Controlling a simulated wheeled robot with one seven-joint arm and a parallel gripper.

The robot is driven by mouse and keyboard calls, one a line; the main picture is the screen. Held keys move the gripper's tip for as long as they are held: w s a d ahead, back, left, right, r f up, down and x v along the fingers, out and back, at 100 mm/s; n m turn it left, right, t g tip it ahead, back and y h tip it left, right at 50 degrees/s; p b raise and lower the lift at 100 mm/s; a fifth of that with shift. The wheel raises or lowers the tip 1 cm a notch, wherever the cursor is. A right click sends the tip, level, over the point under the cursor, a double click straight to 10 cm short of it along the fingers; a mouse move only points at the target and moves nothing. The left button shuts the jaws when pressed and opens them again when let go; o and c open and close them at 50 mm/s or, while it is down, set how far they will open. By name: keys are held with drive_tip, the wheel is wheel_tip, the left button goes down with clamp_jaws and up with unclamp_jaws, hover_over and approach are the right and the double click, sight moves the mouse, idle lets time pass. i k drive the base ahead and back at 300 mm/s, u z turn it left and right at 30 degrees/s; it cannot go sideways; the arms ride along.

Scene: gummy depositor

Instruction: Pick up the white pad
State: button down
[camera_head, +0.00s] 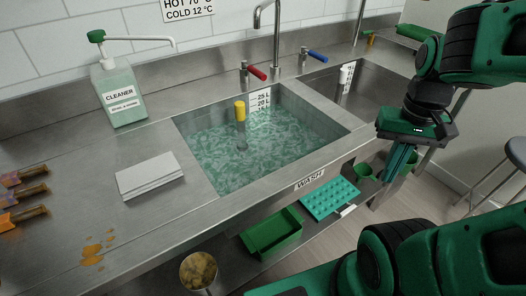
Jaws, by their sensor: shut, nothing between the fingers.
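The white pad (149,177) is a flat, pale rectangular block. It lies on the steel counter (90,190), left of the wash sink and below the cleaner bottle. My gripper (393,183) hangs at the right, beyond the sink's front edge and well apart from the pad. It points downward, with its fingers together and nothing seen between them. The pad is fully in view, with nothing on top of it.
The wash sink (330,131) holds greenish water with a yellow-topped stopper (240,111). A cleaner bottle (121,97) stands behind the pad. Orange-brown tools (25,194) and an orange spill (92,250) lie on the left. A green tray (273,236) and turquoise mould (330,198) sit below.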

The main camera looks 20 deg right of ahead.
sight(134, 181)
drive_tip(key=u, duration=0.55)
drive_tip(key=k, duration=1.3)
drive_tip(key=u, duration=0.7)
drive_tip(key=i, duration=1.6)
drive_tip(key=z, duration=0.75)
